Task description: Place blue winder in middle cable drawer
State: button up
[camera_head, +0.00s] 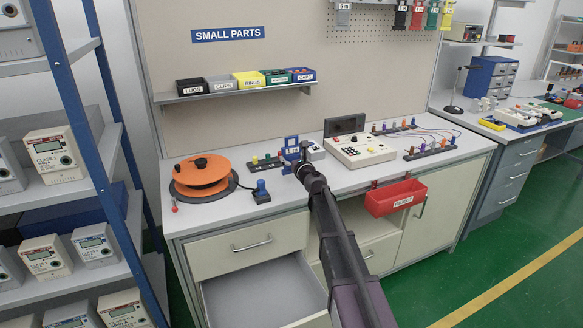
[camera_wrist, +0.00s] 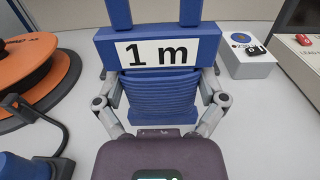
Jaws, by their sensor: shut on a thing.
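The blue winder (camera_wrist: 160,90) has a white "1 m" label and ribbed blue windings, and fills the middle of the wrist view. In the head view the winder (camera_head: 291,143) is at the back of the workbench, partly hidden by my gripper. My gripper (camera_head: 301,160) is shut on it, with a finger on each side in the wrist view (camera_wrist: 160,98). I cannot tell whether the winder touches the bench top. An open, empty-looking drawer (camera_head: 262,290) is pulled out low at the front left, below a closed drawer (camera_head: 248,246).
An orange reel (camera_head: 201,174) and a small blue-topped block (camera_head: 262,192) stand left of my gripper. A control box (camera_head: 360,150) stands to the right. A red bin (camera_head: 396,197) hangs on the bench front. Bare bench top lies near the front edge.

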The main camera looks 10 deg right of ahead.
jog(key=shift+w+a, duration=0.1)
jog(key=shift+a, duration=0.05)
jog(key=shift+f+b, duration=1.75)
jog(key=shift+b, duration=0.05)
jog(key=shift+f, duration=0.15)
jog(key=o, duration=0.8)
jog(key=shift+o, duration=0.2)
jog(key=shift+r, duration=0.2)
jog(key=v, duration=1.2)
